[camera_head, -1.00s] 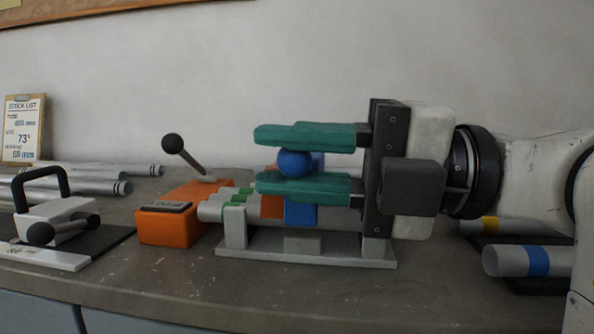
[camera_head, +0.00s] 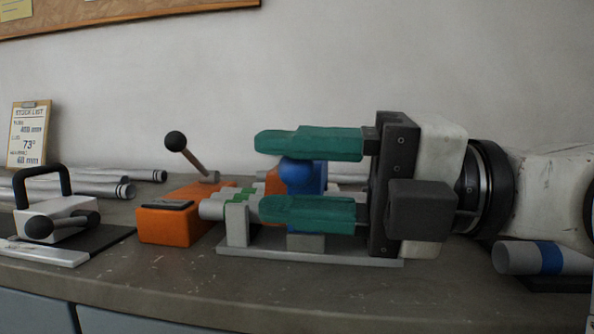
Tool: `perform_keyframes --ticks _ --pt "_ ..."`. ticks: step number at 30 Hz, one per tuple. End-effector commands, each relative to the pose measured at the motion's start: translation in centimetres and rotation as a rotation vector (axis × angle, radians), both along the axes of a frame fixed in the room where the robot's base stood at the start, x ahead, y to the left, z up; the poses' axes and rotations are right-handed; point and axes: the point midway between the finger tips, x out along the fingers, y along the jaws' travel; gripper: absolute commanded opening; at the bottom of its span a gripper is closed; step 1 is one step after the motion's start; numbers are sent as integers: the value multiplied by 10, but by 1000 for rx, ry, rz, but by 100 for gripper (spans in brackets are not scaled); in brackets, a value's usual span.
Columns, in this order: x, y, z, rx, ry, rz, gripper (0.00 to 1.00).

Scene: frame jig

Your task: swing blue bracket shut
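The blue bracket (camera_head: 314,177) stands at the grey jig (camera_head: 320,252), with a round blue knob (camera_head: 297,172) on its near side. My gripper (camera_head: 260,175) reaches in from the right with two teal fingers, one above and one below the knob. The fingers are spread apart.
An orange clamp block (camera_head: 168,224) with a black-knobbed lever (camera_head: 176,142) stands left of the jig. A white clamp (camera_head: 55,217) with a black handle is further left. Grey tubes (camera_head: 90,185) lie behind it. A blue-banded tube (camera_head: 540,258) lies at the right.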

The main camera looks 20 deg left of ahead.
Motion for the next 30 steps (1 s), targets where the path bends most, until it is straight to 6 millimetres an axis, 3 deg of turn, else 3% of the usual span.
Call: perform_keyframes --ticks 11,14,24,30 --pt "2 -4 2 4 1 -3 53" --pt "5 -14 3 3 2 -4 53" --pt "23 -75 0 4 4 -5 53" --pt "29 -98 -2 3 1 -2 53"
